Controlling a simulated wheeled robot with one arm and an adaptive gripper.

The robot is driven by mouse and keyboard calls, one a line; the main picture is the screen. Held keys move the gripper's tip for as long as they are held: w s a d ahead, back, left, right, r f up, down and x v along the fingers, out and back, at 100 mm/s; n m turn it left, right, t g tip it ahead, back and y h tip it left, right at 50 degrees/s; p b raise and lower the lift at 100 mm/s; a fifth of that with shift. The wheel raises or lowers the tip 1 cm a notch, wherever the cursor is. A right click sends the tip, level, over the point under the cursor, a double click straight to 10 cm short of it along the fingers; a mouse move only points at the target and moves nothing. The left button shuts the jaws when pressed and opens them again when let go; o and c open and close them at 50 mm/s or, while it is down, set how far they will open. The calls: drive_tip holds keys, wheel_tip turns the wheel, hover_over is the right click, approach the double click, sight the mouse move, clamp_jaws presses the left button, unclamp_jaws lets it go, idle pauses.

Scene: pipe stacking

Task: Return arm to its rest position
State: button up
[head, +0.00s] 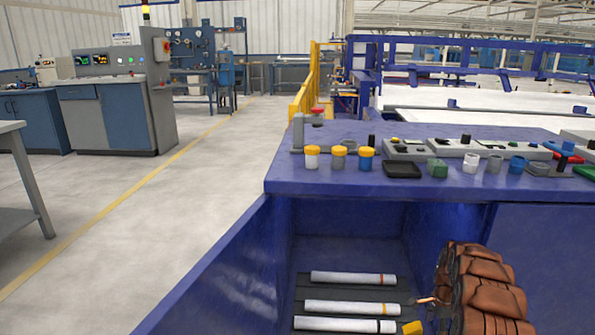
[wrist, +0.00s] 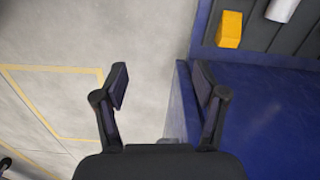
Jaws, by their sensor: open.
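My gripper (wrist: 161,88) shows in the wrist view with its two dark fingers spread apart and nothing between them. It points down over the grey floor, beside the edge of a blue bin (wrist: 182,105). My gripper and arm are not in the head view. White pipes lie in the bin in the head view: one with an orange band (head: 352,278), one with a yellow band (head: 350,307) and one with a dark band (head: 345,325). The end of a white pipe (wrist: 281,9) shows in the wrist view near a yellow block (wrist: 230,29).
A blue bench (head: 330,185) carries several small cups and fittings, including a blue cup with a yellow lid (head: 366,159). A brown bundle (head: 485,290) stands at the bin's right. A grey table (head: 18,165) is at the left. The floor (head: 190,200) between is clear.

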drive_tip(key=s+a+r+n+p, duration=0.3)
drive_tip(key=s+a+r+p, duration=0.25)
drive_tip(key=r, duration=0.95)
drive_tip(key=s+a+r+n+p, duration=0.3)
drive_tip(key=s+a+r+p, duration=0.25)
drive_tip(key=r, duration=0.85)
drive_tip(key=s+a+r+n+p, duration=0.3)
drive_tip(key=s+a+r+p, duration=0.3)
drive_tip(key=r, duration=0.9)
drive_tip(key=s+a+r+n+p, duration=0.3)
drive_tip(key=s+r+p, duration=0.2)
drive_tip(key=s, duration=0.5)
drive_tip(key=s+a+r+n+g+p, duration=0.1)
drive_tip(key=s+a+r+n+p, duration=0.1)
drive_tip(key=s+r+p, duration=0.4)
drive_tip(key=s+a+r+n+p, duration=0.3)
drive_tip(key=s+r+p, duration=0.3)
drive_tip(key=s+r, duration=0.5)
drive_tip(key=s, duration=0.3)
drive_tip(key=shift+s+a+n+g, duration=0.2)
drive_tip(key=shift+a+n+g, duration=0.1)
drive_tip(key=shift+a, duration=0.1)
